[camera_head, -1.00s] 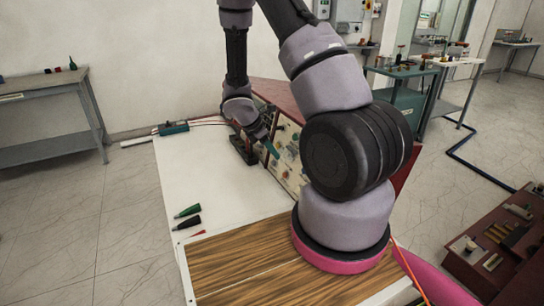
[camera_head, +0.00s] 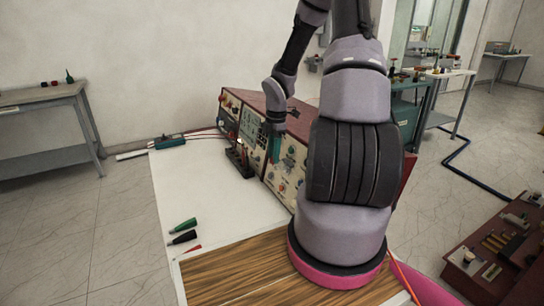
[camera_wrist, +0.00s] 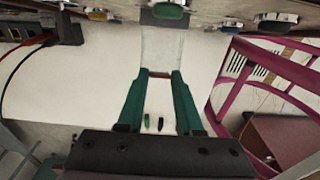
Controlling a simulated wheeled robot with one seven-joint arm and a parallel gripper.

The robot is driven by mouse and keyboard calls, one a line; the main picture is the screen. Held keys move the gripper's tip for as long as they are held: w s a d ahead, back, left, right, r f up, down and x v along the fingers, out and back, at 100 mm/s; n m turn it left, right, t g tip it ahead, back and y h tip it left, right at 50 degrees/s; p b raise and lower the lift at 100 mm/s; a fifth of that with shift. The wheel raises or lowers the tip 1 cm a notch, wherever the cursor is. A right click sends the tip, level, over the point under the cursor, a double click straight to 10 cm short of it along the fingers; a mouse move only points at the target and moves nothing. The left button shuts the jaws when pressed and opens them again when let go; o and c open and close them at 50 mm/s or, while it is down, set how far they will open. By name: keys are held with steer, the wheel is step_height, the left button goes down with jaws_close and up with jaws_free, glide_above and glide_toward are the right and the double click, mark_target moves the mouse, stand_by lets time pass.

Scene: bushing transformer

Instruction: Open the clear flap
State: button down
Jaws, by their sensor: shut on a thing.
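The clear flap (camera_wrist: 162,47) shows in the wrist view as a see-through sheet running from the panel at the top down to my fingertips. My gripper (camera_wrist: 160,74) has teal fingers, with a brownish strip at the flap's edge between their tips. It is shut on that edge. In the head view my gripper (camera_head: 274,148) points down in front of the instrument panel (camera_head: 290,160). The flap cannot be made out there, and my arm hides part of the panel.
A black device (camera_head: 239,160) with red leads stands left of the panel. The white tabletop (camera_head: 190,190) is mostly clear. Green and black plugs (camera_head: 182,231) lie near its front left. A magenta chair (camera_wrist: 240,85) shows at right in the wrist view.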

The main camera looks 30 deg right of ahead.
steer(key=shift+d+r+y, duration=0.1)
steer(key=shift+y, duration=0.2)
stand_by(0.4)
steer(key=c, duration=0.6)
jaws_free()
steer(key=shift+o, duration=0.2)
step_height(320, 180, up, 11)
steer(key=d, duration=0.1)
steer(key=shift+d, duration=0.15)
steer(key=shift+f, duration=0.2)
